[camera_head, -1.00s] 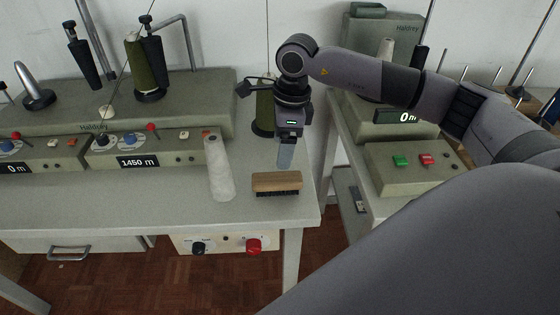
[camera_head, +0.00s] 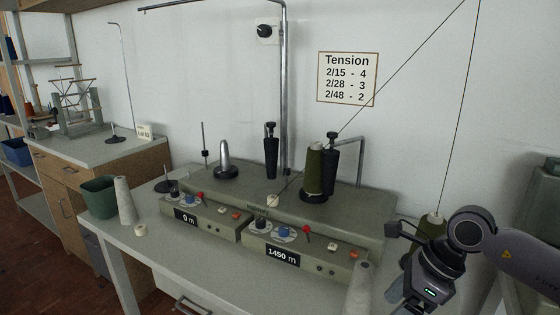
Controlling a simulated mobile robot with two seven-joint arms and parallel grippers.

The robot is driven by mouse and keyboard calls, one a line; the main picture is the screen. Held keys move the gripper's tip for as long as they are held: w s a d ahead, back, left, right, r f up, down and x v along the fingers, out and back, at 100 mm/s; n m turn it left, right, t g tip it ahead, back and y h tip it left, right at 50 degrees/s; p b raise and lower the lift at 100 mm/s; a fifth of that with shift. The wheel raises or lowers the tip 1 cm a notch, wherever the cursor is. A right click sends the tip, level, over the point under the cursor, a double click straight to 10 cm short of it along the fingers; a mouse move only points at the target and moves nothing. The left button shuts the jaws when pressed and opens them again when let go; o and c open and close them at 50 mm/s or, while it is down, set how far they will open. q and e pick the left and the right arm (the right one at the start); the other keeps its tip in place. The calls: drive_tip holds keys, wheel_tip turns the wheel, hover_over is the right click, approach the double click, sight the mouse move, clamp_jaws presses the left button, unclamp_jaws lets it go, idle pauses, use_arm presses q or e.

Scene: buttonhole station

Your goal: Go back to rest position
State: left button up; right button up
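My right gripper (camera_head: 394,291) is at the lower right, reached by an arm coming in from the right edge. It points down toward the grey table, beside a pale cone (camera_head: 358,287). Its fingers are small and partly cut by the frame, so I cannot tell whether they are open or shut. A green yarn cone (camera_head: 431,226) stands just behind the wrist, partly hidden. My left gripper is not in view.
The grey winding machine (camera_head: 345,215) carries another green cone (camera_head: 314,170) and displays reading 0 m and 1450 m. A green bin (camera_head: 98,197), white cone (camera_head: 125,201) and small pale roll (camera_head: 140,230) stand left. A wooden cabinet (camera_head: 70,190) is farther left.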

drive_tip(key=s+a+r+y, duration=0.2)
drive_tip(key=a+y, duration=0.3)
drive_tip(key=a, duration=0.6)
drive_tip(key=s+a+r+m+t+y, duration=0.2)
drive_tip(key=a+r+m+t+y, duration=0.3)
drive_tip(key=a+r+m+y, duration=0.3)
drive_tip(key=w+d+m+t+h, duration=0.2)
drive_tip(key=d+m+t+h, duration=0.4)
drive_tip(key=m, duration=0.5)
drive_tip(key=w+d+m+t+h, duration=0.2)
drive_tip(key=d+m+t+h, duration=0.15)
drive_tip(key=m+t, duration=0.55)
drive_tip(key=s+d+f+m+g+h, duration=0.2)
drive_tip(key=d+f+m+g+h, duration=0.3)
drive_tip(key=d+f+m+h, duration=0.45)
drive_tip(key=s+d+f+m+g+y, duration=0.1)
drive_tip(key=s+f+m+g, duration=0.45)
drive_tip(key=s, duration=0.55)
drive_tip(key=s+f+m+g, duration=0.3)
drive_tip(key=s+f+g, duration=0.4)
drive_tip(key=s+f, duration=0.3)
drive_tip(key=w+a+f+t+y+p, duration=0.1)
drive_tip(key=w+a+f+t+y, duration=0.1)
drive_tip(key=w+f+t, duration=0.4)
drive_tip(key=shift+a+f+t+p, duration=0.4)
drive_tip(key=shift+t, duration=0.05)
